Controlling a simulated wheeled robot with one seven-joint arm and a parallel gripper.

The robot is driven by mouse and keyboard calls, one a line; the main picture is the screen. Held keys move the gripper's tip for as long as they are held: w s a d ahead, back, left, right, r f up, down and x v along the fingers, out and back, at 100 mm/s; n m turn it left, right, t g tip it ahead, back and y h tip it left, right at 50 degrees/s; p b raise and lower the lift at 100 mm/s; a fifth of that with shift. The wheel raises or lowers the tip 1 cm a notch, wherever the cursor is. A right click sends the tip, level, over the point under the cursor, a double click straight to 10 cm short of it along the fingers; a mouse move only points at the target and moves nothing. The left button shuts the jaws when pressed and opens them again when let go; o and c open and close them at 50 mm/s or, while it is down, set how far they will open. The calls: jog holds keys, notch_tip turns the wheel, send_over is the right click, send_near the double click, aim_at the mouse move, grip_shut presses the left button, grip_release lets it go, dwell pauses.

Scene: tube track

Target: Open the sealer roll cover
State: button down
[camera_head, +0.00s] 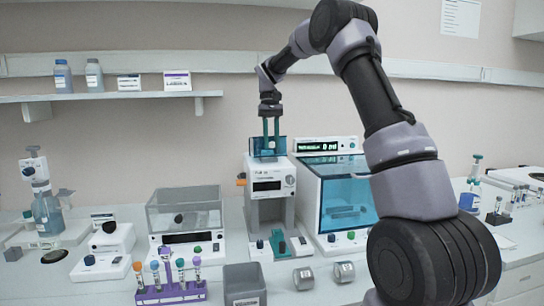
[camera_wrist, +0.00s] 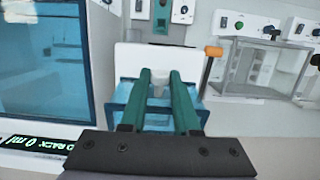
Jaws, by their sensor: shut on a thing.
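The sealer (camera_head: 268,190) is a white and grey machine with a small display, in the middle of the bench in the head view. Its roll cover (camera_head: 257,147) is translucent blue and sits on top of the machine. The cover also shows in the wrist view (camera_wrist: 122,98), around and below the fingers. My gripper (camera_head: 271,146) points down from above with teal fingers. In the wrist view my gripper (camera_wrist: 160,78) is shut on a pale part at the cover, between the fingertips. The fingers hide much of that part.
A tall cabinet with a blue window (camera_head: 340,190) stands close on the sealer's right. An orange knob (camera_head: 241,180) sticks out on the sealer's left. A clear-lidded box (camera_head: 185,212) stands further left. A purple tube rack (camera_head: 170,292) and grey bin (camera_head: 244,285) are in front.

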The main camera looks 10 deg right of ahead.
jog(key=shift+w+r, duration=0.4)
jog(key=shift+r, duration=0.3)
jog(key=shift+w+r, duration=0.4)
jog(key=shift+r, duration=0.3)
jog(key=shift+w+r, duration=1.05)
jog(key=shift+r, duration=0.1)
jog(key=shift+w, duration=0.1)
jog(key=shift+w+r, duration=0.95)
jog(key=shift+w, duration=0.25)
